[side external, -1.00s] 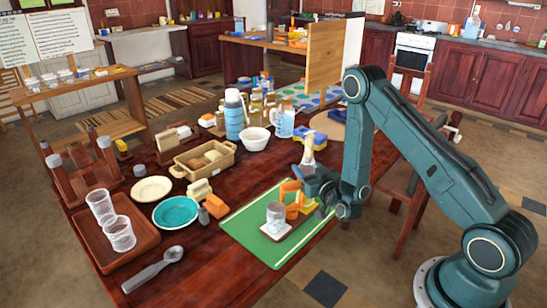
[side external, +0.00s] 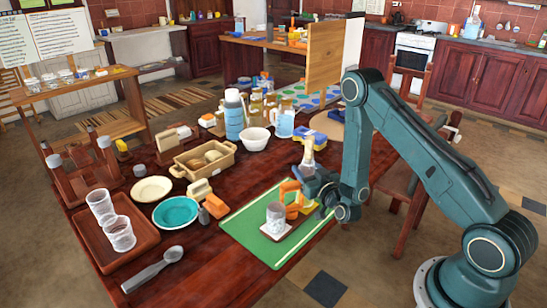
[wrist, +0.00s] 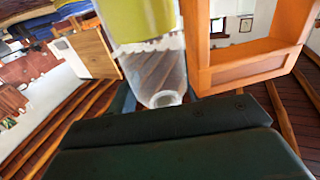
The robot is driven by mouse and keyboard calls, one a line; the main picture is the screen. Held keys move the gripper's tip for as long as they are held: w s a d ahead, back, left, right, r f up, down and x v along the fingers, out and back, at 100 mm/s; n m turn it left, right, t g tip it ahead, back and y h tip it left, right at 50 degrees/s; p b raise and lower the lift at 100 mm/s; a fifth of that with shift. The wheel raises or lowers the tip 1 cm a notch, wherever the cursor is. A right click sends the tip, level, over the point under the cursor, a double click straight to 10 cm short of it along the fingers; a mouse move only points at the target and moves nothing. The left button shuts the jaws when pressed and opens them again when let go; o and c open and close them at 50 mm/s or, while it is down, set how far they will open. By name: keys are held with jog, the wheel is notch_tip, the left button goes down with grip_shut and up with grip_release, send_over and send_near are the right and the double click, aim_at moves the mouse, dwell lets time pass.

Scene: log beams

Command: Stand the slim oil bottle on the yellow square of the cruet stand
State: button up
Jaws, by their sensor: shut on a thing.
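The slim oil bottle (side external: 308,160) shows at the far right of the green mat, next to my gripper (side external: 316,186). In the wrist view the clear bottle (wrist: 153,68) has a yellow-green band and a clear end close to the dark jaws. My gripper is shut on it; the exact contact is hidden. An orange frame (side external: 290,191), apparently part of the cruet stand, stands just left of my gripper. It also shows large at the right of the wrist view (wrist: 245,68). The yellow square cannot be made out clearly.
A teal bowl (side external: 176,212), an orange-and-white item (side external: 215,207) and a spoon lie to the left. Jars and a jug (side external: 284,121) stand behind. The mat's front-left part is clear.

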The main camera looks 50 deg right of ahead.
aim_at(312, 152)
jog(key=shift+s+a+f, duration=0.15)
jog(key=shift+f, duration=0.85)
jog(key=o, duration=1.5)
jog(key=shift+c, duration=0.2)
jog(key=shift+s+a, duration=0.1)
jog(key=shift+t, duration=0.3)
jog(key=r, duration=0.2)
jog(key=s+r, duration=0.1)
jog(key=r, duration=0.1)
jog(key=s+r, duration=0.1)
jog(key=r, duration=0.1)
jog(key=shift+s+a+r, duration=0.15)
jog(key=shift+a+r, duration=0.05)
jog(key=shift+r, duration=1.15)
jog(key=shift+r, duration=0.15)
